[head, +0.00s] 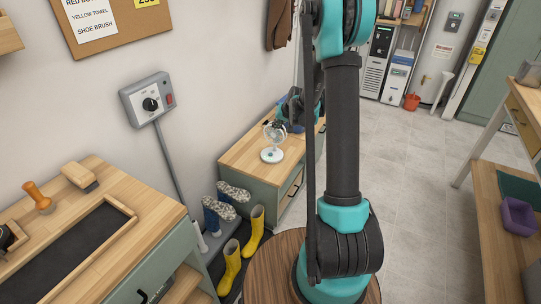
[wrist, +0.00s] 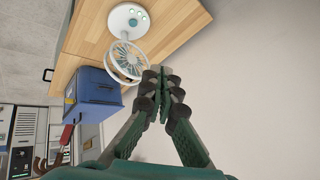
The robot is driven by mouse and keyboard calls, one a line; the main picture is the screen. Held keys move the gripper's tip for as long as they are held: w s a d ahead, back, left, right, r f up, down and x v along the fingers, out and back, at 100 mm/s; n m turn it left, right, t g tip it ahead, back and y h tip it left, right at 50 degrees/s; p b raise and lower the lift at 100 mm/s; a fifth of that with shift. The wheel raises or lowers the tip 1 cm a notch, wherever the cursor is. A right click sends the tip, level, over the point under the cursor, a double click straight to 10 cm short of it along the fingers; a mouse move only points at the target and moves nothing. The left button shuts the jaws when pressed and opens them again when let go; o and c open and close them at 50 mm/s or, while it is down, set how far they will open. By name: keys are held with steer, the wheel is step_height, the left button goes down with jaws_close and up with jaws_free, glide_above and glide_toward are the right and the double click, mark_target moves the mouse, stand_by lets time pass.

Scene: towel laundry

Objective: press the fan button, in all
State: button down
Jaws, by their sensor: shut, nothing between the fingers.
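A small white desk fan (head: 273,140) stands upright on the wooden top of a low cabinet (head: 245,155) in the head view. In the wrist view, the fan (wrist: 126,60) shows upside down, its round white base (wrist: 129,21) bearing small green-lit buttons (wrist: 133,20). I cannot tell which of these is the fan button. My gripper (wrist: 160,72) is shut and empty. In the wrist view its tips appear beside the fan's caged head, and I cannot tell whether they touch it. In the head view my gripper is mostly hidden behind the fan area and my arm.
A blue box (wrist: 95,90) stands beside the fan on the cabinet. A wall control box with a dial (head: 148,100) hangs at the left. Yellow boots (head: 232,262) stand below. A workbench (head: 150,215) is at the front left. The floor (head: 415,170) at the right is clear.

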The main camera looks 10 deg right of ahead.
steer(key=w+f, duration=0.8)
steer(key=w, duration=0.1)
steer(key=m+t+y, duration=0.1)
steer(key=t, duration=0.1)
glide_above(272, 155)
step_height(272, 155, down, 9)
steer(key=shift+w+a+r, duration=0.1)
steer(key=shift+w+r, duration=0.05)
steer(key=shift+r, duration=0.05)
steer(key=shift+f, duration=4.35)
steer(key=shift+f, duration=0.15)
steer(key=shift+f, duration=0.3)
